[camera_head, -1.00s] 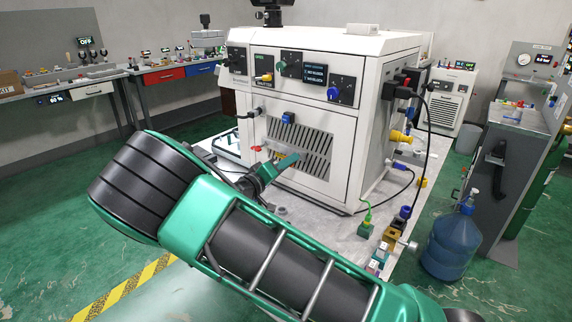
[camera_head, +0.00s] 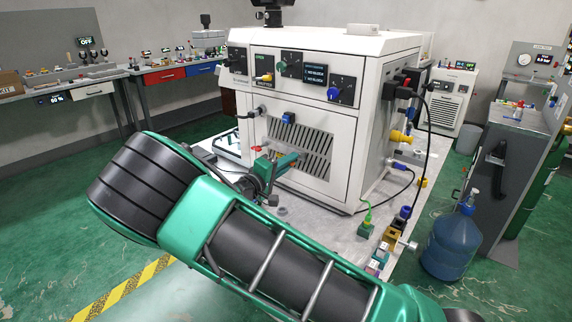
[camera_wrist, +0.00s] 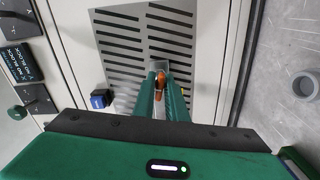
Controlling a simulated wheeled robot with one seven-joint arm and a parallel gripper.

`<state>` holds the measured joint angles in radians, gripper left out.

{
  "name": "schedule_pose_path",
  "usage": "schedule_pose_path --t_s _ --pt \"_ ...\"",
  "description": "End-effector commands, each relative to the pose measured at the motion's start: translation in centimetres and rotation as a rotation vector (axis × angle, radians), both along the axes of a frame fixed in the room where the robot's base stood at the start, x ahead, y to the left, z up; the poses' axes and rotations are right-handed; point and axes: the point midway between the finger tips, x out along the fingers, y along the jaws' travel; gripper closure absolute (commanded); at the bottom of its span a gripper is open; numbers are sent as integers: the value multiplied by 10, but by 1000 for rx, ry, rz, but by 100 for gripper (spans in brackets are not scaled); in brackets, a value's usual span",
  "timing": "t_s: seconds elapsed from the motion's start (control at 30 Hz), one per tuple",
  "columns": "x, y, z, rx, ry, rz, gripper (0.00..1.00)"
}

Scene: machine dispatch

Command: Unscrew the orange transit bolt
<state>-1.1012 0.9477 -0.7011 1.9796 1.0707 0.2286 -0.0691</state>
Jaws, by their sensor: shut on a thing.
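The orange transit bolt (camera_wrist: 160,80) sits at the slotted front panel of the white machine, seen in the wrist view. My gripper (camera_wrist: 161,82) is shut on it, its two green fingers lying on either side of the bolt. In the head view my gripper (camera_head: 278,161) reaches to the lower front of the white machine (camera_head: 318,120). The bolt is hidden there by my gripper and arm. I cannot tell how far the bolt is turned out.
A blue knob (camera_wrist: 100,99) sits left of the vent slots; it also shows in the head view (camera_head: 288,118). A red valve handle (camera_head: 257,148) is left of my gripper. Small fittings stand at the bench's right front. A blue water jug (camera_head: 450,245) stands on the floor.

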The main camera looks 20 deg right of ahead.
Motion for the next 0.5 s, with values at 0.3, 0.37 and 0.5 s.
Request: schedule_pose_path --t_s 0.3,0.37,0.5 --pt "1 2 -4 -100 162 6 100" --pt "1 2 -4 -114 183 6 100" --pt "1 2 -4 -120 194 7 100"
